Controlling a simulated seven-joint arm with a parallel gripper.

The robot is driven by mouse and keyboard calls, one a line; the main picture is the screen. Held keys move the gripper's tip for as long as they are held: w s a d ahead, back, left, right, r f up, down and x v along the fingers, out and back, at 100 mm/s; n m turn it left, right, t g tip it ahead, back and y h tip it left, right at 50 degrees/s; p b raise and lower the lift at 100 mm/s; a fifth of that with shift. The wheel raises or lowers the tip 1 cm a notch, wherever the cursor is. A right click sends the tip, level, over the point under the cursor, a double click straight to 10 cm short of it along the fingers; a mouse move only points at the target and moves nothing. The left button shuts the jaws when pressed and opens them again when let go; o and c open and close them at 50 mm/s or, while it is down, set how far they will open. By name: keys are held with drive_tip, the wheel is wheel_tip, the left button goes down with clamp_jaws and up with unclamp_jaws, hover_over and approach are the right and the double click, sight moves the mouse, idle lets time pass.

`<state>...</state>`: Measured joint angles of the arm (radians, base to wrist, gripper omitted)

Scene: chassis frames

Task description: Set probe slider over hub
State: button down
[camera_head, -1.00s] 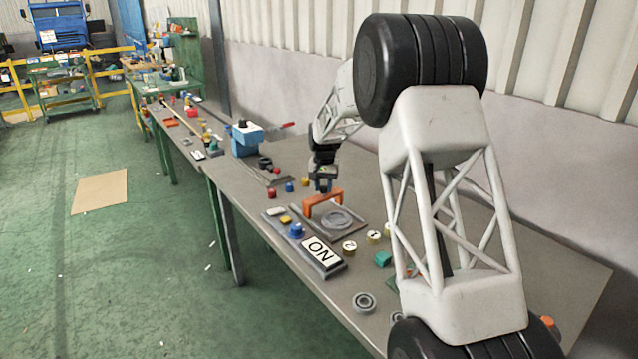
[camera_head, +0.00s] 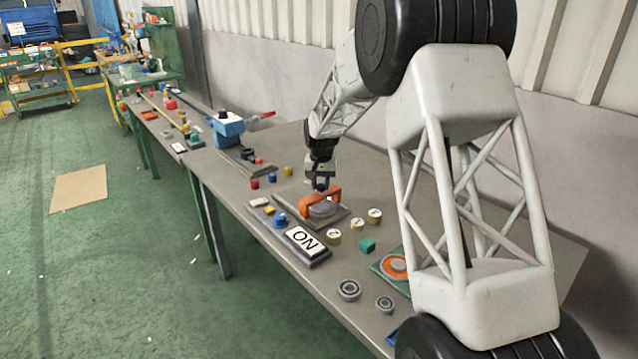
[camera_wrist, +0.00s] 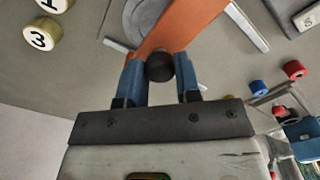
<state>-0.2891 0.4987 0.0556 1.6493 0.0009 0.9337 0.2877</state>
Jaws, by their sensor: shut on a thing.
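The probe slider (camera_head: 334,193) is an orange bridge on a flat grey base with rails, on the workbench. It also shows in the wrist view (camera_wrist: 190,22), with a black round knob (camera_wrist: 159,68) at its near side. The hub (camera_head: 323,210) is a round grey disc on the same base; in the wrist view the disc (camera_wrist: 135,14) is partly covered by the orange bar. In the head view the bridge stands over part of the disc. My gripper (camera_head: 321,187) is shut on the knob, its blue fingers (camera_wrist: 159,78) on either side. The exact centring cannot be told.
A black-and-white ON plate (camera_head: 306,243) and a blue knob (camera_head: 281,220) lie in front. Numbered yellow-sided discs (camera_head: 358,224), a green block (camera_head: 367,245) and grey rings (camera_head: 349,289) lie to the right. Red and blue caps (camera_head: 272,177) and a blue device (camera_head: 228,130) stand farther back.

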drive_tip(key=shift+d, duration=0.2)
drive_tip(key=c, duration=0.8)
unclamp_jaws()
drive_tip(key=shift+r, duration=3.9)
drive_tip(key=shift+s, duration=0.1)
